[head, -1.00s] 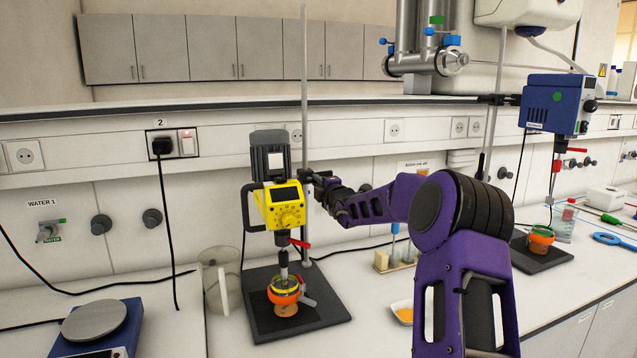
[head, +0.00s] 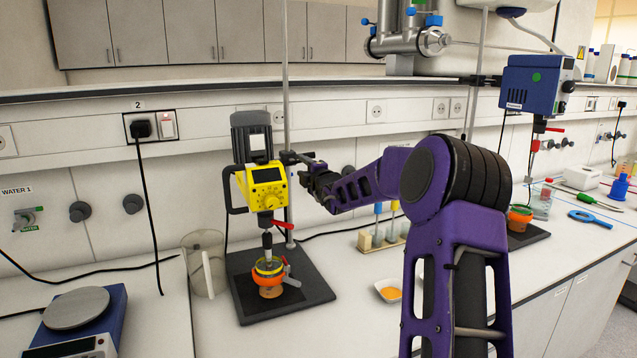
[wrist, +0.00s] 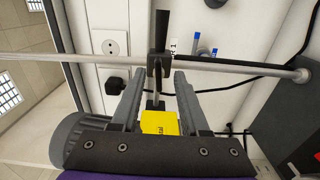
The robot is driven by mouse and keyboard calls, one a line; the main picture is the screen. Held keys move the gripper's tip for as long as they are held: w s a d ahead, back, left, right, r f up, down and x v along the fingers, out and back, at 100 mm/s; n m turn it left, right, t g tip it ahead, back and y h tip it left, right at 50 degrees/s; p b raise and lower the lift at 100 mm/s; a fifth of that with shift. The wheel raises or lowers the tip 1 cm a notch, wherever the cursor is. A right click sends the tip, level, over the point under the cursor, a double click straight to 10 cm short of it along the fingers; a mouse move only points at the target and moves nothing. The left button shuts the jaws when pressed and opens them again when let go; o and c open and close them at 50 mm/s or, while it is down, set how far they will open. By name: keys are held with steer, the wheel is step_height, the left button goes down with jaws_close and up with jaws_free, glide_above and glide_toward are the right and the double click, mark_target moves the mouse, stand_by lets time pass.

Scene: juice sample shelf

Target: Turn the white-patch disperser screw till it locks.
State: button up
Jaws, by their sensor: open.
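The yellow disperser (head: 262,186) stands at the centre left, with a white patch (head: 258,141) on its grey motor. A dark clamp (head: 291,158) holds it to an upright metal rod (head: 286,90). In the wrist view the clamp (wrist: 159,66) sits on the rod, with a black bar-shaped part (wrist: 162,30) sticking out beyond it; I cannot tell for sure that this is the screw. My gripper (head: 305,168) is close to the clamp. In the wrist view its fingers (wrist: 158,77) are open, one on each side of the clamp's line, with nothing visibly gripped.
A blue disperser (head: 537,86) with a green patch stands at the right. Below the yellow one are an orange-ringed cup (head: 268,284) and dark base plate (head: 300,296). A clear jug (head: 205,262) stands left, a white dish (head: 388,291) right. The bench front is mostly clear.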

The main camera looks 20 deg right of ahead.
steer(key=s, duration=1.4)
steer(key=shift+s+a, duration=0.15)
steer(key=shift+f, duration=0.1)
